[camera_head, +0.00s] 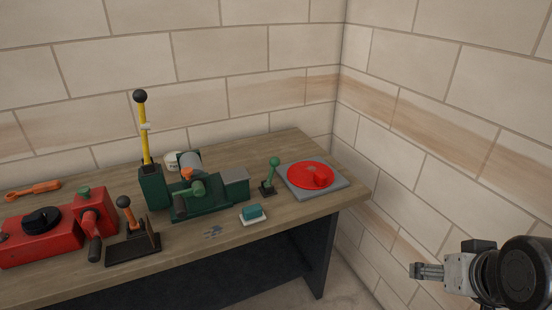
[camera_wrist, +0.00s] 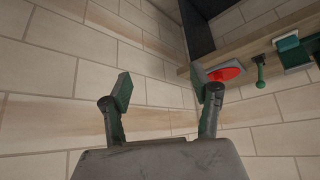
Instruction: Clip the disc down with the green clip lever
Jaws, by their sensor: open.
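The red disc (camera_head: 309,177) lies on a flat grey plate (camera_head: 338,188) at the right end of the workbench. The green clip lever (camera_head: 272,172) stands upright on a small dark base just left of the plate, its round knob on top. My gripper (camera_head: 428,271) is at the lower right, off the bench and well apart from both. In the wrist view my gripper (camera_wrist: 160,97) is open and empty, its fingers spread before the wall. That view also shows the red disc (camera_wrist: 229,73) and the green lever (camera_wrist: 260,75) at the upper right.
A green machine (camera_head: 200,195) with a yellow lever (camera_head: 145,140) stands mid-bench. A teal block on a white base (camera_head: 252,214) lies in front. Brick walls close off the back and right.

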